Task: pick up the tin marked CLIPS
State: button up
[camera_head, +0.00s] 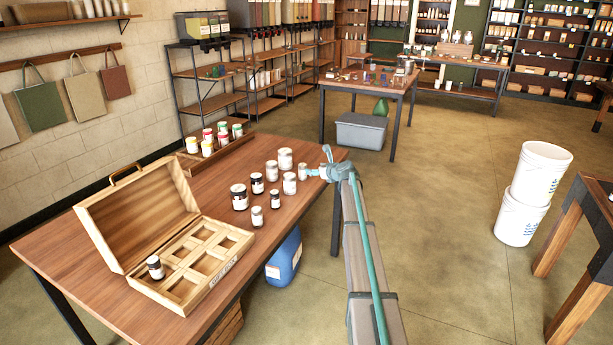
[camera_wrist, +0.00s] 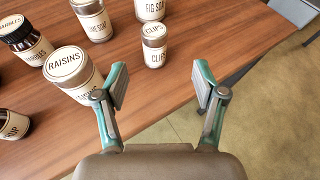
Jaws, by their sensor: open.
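The tin marked CLIPS (camera_wrist: 154,48) is a small pale cylinder with a beige lid. It stands upright on the wooden table, ahead of my gripper (camera_wrist: 160,83) and roughly centred between the fingers in the wrist view. The fingers are spread wide with nothing between them, and the tin is beyond their tips. In the head view the tin (camera_head: 303,171) is near the table's right edge, just left of my gripper (camera_head: 315,170). The RAISINS tin (camera_wrist: 70,72) stands close to the left finger.
A FIG SOAP tin (camera_wrist: 150,8) stands behind CLIPS, and a black-lidded MARBLES jar (camera_wrist: 25,42) is farther left. An open wooden box (camera_head: 185,285) with compartments holds one dark-lidded jar (camera_head: 155,267). A tray (camera_head: 215,152) of colourful tins is at the back. Floor is open right of the table.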

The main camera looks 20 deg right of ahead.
aim_at(303, 169)
jog(key=shift+w+a+f, duration=0.3)
jog(key=shift+w+f, duration=0.05)
jog(key=p+x, duration=0.1)
jog(key=x, duration=0.9)
jog(key=shift+w+a+f+p, duration=0.1)
jog(key=shift+f+p, duration=0.15)
jog(key=shift+p, duration=0.1)
jog(key=c, duration=1.3)
